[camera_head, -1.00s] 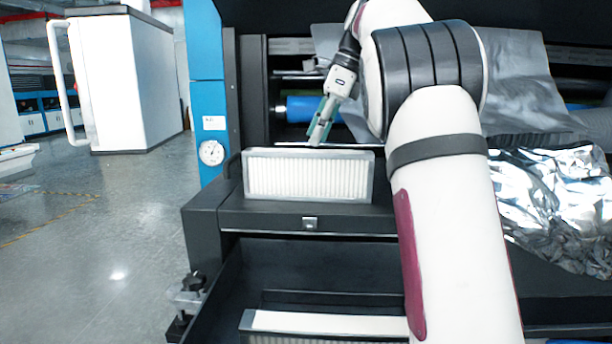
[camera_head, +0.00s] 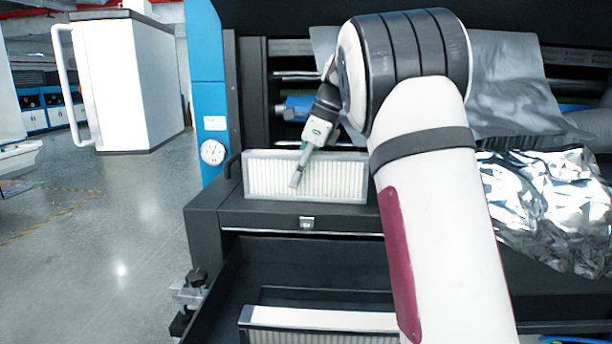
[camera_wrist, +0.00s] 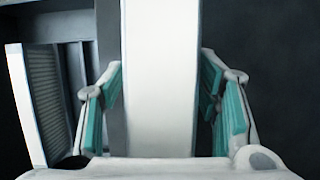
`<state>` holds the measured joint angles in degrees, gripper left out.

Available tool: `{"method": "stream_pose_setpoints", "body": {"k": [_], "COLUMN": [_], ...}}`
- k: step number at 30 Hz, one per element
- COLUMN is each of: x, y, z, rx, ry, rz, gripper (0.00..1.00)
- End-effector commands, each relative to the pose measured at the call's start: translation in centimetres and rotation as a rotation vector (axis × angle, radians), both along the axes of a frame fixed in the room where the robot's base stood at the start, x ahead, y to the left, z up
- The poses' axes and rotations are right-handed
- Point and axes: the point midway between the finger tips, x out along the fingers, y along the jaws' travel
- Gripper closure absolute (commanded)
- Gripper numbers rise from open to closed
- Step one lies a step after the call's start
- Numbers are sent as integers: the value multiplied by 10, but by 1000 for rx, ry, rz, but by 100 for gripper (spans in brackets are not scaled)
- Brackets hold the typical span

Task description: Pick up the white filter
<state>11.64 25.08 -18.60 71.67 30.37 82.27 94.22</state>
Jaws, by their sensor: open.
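The white filter (camera_head: 262,175) has a light grey frame and pleated face. It stands upright on the black ledge of the machine in the head view. My gripper (camera_head: 296,182) is tilted down in front of its face in that view. In the wrist view, my gripper (camera_wrist: 160,98) is open, with one teal-padded finger on each side of a white strip. This strip looks like the top of the filter (camera_wrist: 160,40). Gaps show beside the strip, so I see no firm hold. My arm hides nothing of the filter's left part.
A second pleated filter (camera_head: 320,320) lies in the open lower compartment; a pleated piece (camera_wrist: 38,105) shows at the wrist view's left. Crumpled silver foil (camera_head: 545,205) is on the right. A blue post with a gauge (camera_head: 213,152) stands left of the ledge (camera_head: 250,217).

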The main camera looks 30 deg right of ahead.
Motion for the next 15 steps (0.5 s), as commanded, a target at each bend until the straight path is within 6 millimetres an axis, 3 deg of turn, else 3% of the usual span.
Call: {"method": "stream_pose_setpoints", "body": {"k": [3,11,15], "x": [0,0,0], "y": [0,0,0], "z": [0,0,1], "rx": [0,0,0], "ry": [0,0,-2], "rz": [0,0,1], "gripper": [43,100,100]}}
